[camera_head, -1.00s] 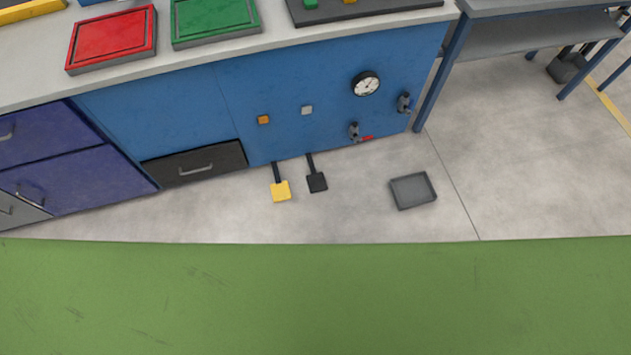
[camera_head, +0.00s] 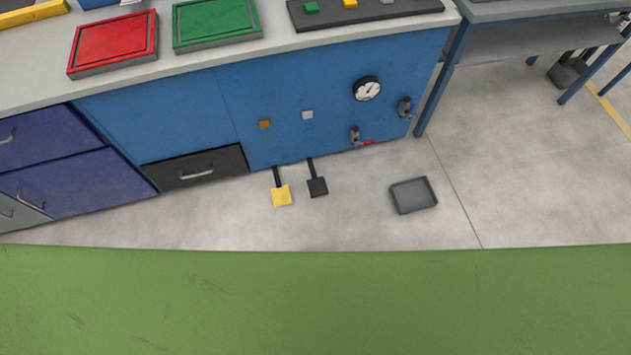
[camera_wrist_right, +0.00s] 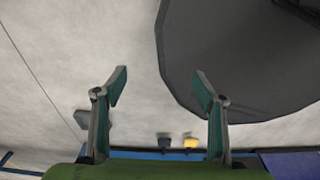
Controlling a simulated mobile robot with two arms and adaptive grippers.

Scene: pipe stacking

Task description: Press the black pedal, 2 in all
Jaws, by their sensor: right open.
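The black pedal (camera_head: 317,187) lies low at the foot of the blue cabinet front, just right of the yellow pedal (camera_head: 282,196). In the right wrist view the black pedal (camera_wrist_right: 164,140) is small and far off, beside the yellow pedal (camera_wrist_right: 191,143), between and beyond my fingers. My right gripper (camera_wrist_right: 160,86) is open, with its two green-padded fingers spread and nothing between them. It is well apart from the pedals. Neither gripper shows in the head view, and my left gripper is in no view.
A grey tray (camera_head: 414,195) lies on the floor right of the pedals. The blue cabinet (camera_head: 190,115) has a gauge (camera_head: 367,89), small buttons and valves. Red (camera_head: 114,42) and green (camera_head: 217,22) trays sit on the worktop.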

